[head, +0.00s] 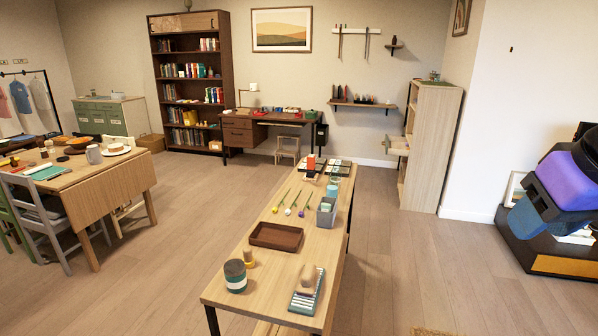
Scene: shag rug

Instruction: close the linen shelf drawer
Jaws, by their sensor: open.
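The linen shelf (433,150) is the tall light-wood unit against the right side of the back wall, beside the white wall corner. Its open front faces left. Its drawer (397,146) sticks out to the left from about mid-height, so it stands open. A small knob shows at the drawer's front. What lies inside the drawer is too small to tell.
A long wooden table (260,275) with a brown tray (276,236) and small items fills the middle. Free floor (390,260) lies between it and the right wall. A low dark bench (550,262) stands at the right edge. A desk (262,125) stands at the back.

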